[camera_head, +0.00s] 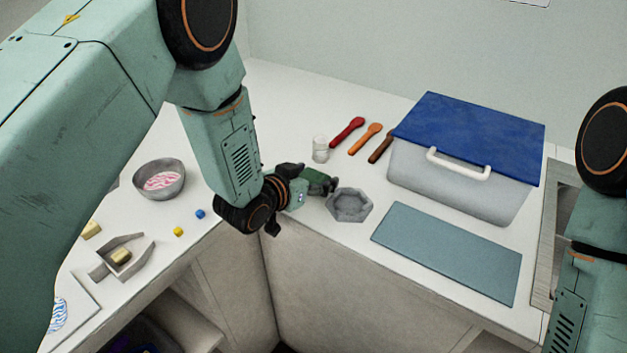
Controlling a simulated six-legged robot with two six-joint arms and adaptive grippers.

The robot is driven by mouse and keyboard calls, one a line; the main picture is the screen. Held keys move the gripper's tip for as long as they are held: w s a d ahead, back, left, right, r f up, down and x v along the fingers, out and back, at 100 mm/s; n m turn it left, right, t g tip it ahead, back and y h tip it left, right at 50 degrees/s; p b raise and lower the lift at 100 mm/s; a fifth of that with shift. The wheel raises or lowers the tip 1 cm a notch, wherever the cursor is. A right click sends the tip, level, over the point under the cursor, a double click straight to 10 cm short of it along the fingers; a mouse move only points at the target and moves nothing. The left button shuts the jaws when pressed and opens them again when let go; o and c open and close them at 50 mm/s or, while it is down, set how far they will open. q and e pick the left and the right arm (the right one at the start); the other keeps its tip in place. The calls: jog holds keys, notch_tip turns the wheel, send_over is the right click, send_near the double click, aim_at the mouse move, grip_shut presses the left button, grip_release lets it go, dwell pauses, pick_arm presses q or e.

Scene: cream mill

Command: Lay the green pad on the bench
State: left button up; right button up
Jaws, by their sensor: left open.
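A small dark green piece (316,176), likely the green pad, shows at the end of my left gripper (308,182). The gripper partly covers it, and I cannot tell whether it touches the fingers or the bench. The left gripper is open, low over the front edge of the white bench (285,95), near the inner corner. A flat blue-grey mat (447,252) lies on the bench to the right. My right arm shows at the right edge; its gripper is out of view.
A grey hexagonal dish (349,206) stands just right of the left gripper. Behind are a white jar (320,149) and red, orange and brown spoons (366,138). A blue-lidded box (460,165) stands at right. A bowl (159,180) and small blocks lie left.

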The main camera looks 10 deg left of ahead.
aim_at(312, 176)
pick_arm(q)
jog(key=shift+s, duration=0.1)
jog(key=shift+c, duration=0.2)
jog(key=shift+s+r, duration=0.1)
jog(key=c, duration=0.6)
notch_tip(312, 176, up, 10)
jog(key=shift+f+p, duration=0.1)
jog(key=shift+p, duration=0.5)
jog(key=shift+a, duration=0.15)
jog(key=s+a+f+h+b, duration=0.1)
jog(key=s+a+f, duration=0.1)
jog(key=s+a+f+m+b, duration=0.1)
jog(key=s+f, duration=0.1)
jog(key=s+a+f+m+g+h+b, duration=0.1)
jog(key=s+a, duration=0.1)
jog(key=shift+s+a+f+h, duration=0.3)
jog(key=shift+s+a+f, duration=0.05)
jog(key=shift+s+f, duration=0.05)
jog(key=s+f+m+g+h+b, duration=0.3)
jog(key=s+f+m, duration=0.1)
jog(key=s, duration=0.7)
jog(key=shift+s+f+b, duration=0.2)
jog(key=shift+b, duration=0.15)
